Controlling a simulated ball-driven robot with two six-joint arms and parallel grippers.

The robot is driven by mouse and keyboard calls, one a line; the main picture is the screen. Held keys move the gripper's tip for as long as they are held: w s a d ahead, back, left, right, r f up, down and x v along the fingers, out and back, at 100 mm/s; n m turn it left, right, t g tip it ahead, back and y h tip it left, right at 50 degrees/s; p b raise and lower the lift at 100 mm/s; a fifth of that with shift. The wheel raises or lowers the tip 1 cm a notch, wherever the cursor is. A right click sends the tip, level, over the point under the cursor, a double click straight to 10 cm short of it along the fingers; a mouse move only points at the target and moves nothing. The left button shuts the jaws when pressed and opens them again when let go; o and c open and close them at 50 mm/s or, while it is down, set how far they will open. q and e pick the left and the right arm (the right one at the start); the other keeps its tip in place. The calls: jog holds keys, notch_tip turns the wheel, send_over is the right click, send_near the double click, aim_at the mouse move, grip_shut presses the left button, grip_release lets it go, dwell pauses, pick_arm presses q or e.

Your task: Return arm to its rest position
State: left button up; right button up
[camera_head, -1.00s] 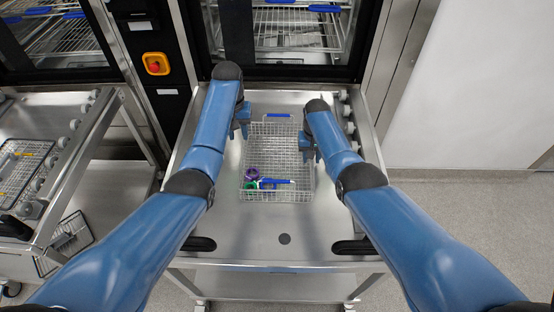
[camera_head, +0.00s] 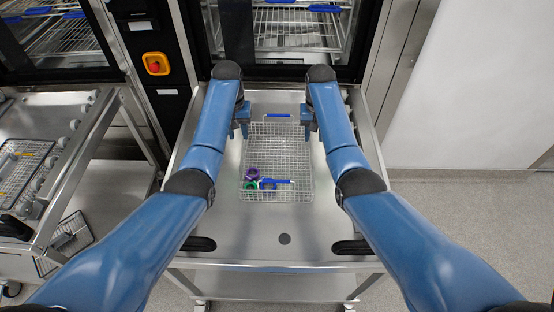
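My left arm comes in from the left, and its gripper (camera_head: 240,126) hangs beside the left edge of the wire basket, near its far end. My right gripper (camera_head: 308,126) is beside the basket's right edge at about the same height in the picture. Both look apart from the basket and I see nothing held, but the finger gaps are too small to tell. The wire basket (camera_head: 278,150) stands on the steel trolley top. It holds purple, green and blue items (camera_head: 254,175) at its near left and has a blue handle bar (camera_head: 278,115) at the far end.
The trolley top (camera_head: 245,230) is clear in front of the basket. A washer with a glass door (camera_head: 300,30) stands behind it. A second trolley (camera_head: 70,105) with a basket is at the left. An orange-and-red emergency button (camera_head: 156,64) is on the dark column.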

jog(key=shift+r, duration=0.3)
dwell(0.4)
